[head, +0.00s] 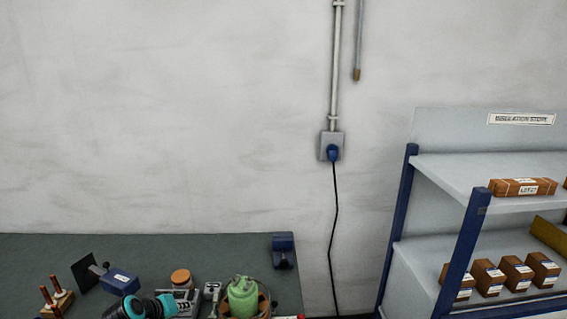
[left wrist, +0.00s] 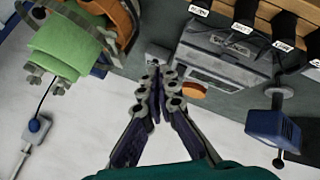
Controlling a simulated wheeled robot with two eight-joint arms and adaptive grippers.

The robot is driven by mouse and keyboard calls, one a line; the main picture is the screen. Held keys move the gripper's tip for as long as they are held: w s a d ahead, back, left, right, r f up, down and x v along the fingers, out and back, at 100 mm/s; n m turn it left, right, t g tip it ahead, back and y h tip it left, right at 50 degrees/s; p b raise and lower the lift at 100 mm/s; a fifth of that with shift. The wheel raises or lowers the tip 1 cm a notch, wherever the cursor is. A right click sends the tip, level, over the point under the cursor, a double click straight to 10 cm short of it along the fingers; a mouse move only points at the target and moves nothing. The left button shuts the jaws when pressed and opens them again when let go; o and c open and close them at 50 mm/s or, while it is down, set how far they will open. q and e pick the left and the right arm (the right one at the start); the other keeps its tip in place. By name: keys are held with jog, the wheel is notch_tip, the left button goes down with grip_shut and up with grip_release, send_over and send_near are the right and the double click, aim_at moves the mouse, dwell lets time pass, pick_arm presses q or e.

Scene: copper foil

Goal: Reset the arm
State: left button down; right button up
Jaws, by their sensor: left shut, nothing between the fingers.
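My left gripper (head: 190,298) is low in the head view, at the end of a teal and black part of my arm, among the items on the dark bench (head: 200,248). In the left wrist view its two dark fingers (left wrist: 156,82) meet in the middle, shut with nothing between them. They appear beside an orange disc (left wrist: 194,90) and apart from a green roll (left wrist: 65,45). Contact with the bench cannot be told. My right gripper is in neither view.
The green roll also shows in the head view (head: 243,297). A blue tool (head: 120,279) lies at left and a blue block (head: 283,250) at the bench's right end. A shelf rack (head: 480,175) holds brown boxes. A plugged socket (head: 331,146) is on the bare wall.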

pick_arm(q)
jog(key=s+d+r+m, duration=0.1)
jog(key=s+d+m, duration=0.1)
jog(key=s, duration=0.6)
jog(key=s+d+r+m+g+y, duration=0.1)
jog(key=s+d, duration=0.4)
jog(key=s, duration=0.3)
jog(key=s+d+r+m+y, duration=0.1)
jog(key=s+d+m, duration=0.1)
jog(key=s+d, duration=0.2)
jog(key=s, duration=0.3)
jog(key=shift+s+r+m, duration=0.3)
jog(key=shift+s+r, duration=0.05)
jog(key=shift+s, duration=0.05)
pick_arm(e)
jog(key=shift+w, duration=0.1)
